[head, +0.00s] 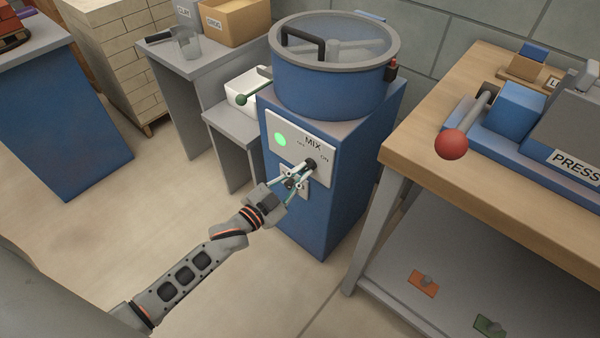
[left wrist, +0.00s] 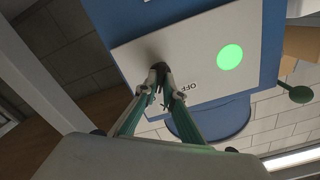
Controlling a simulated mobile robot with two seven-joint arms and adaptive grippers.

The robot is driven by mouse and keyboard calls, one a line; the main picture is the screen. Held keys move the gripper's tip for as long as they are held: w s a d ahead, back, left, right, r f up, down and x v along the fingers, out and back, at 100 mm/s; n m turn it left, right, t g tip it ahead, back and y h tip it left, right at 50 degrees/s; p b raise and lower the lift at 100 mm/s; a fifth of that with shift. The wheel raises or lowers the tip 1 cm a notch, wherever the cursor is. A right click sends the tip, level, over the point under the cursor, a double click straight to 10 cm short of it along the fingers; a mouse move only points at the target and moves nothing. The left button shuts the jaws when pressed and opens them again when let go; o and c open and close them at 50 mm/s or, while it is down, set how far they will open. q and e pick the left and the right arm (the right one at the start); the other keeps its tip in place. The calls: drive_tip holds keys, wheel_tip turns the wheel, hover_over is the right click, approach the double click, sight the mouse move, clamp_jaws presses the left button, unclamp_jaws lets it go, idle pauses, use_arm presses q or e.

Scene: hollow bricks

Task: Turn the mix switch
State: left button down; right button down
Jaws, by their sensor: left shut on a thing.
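The mix switch (head: 311,164) is a dark knob on a pale panel (head: 285,138) marked MIX, OFF and ON, on the front of the blue mixer cabinet (head: 355,150). A green light (head: 280,140) glows on the panel; it also shows in the left wrist view (left wrist: 230,57). My left gripper (head: 304,172) is at the knob, on the ON side of the panel. In the left wrist view its fingertips (left wrist: 160,75) are closed together on the dark knob (left wrist: 159,50), which they partly hide. My right gripper is not in view.
A blue drum (head: 325,90) with a clear lid sits on the cabinet. A wooden bench (head: 415,135) with a press and a red ball handle (head: 451,144) stands to the right. A grey table (head: 195,65) stands behind left. The floor at left is clear.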

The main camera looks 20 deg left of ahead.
use_arm(q)
drive_tip(key=shift+r+n+p, duration=0.2)
drive_tip(key=shift+n+p, duration=0.15)
drive_tip(key=shift+n, duration=0.15)
drive_tip(key=n+p, duration=0.1)
drive_tip(key=n, duration=0.1)
drive_tip(key=shift+w+r+n, duration=0.1)
drive_tip(key=shift+n, duration=0.2)
drive_tip(key=n+p, duration=0.3)
drive_tip(key=n, duration=0.3)
drive_tip(key=shift+f, duration=0.2)
drive_tip(key=shift+f+n, duration=0.1)
drive_tip(key=shift+n, duration=1.1)
drive_tip(key=shift+n+p, duration=0.3)
drive_tip(key=shift+n, duration=0.3)
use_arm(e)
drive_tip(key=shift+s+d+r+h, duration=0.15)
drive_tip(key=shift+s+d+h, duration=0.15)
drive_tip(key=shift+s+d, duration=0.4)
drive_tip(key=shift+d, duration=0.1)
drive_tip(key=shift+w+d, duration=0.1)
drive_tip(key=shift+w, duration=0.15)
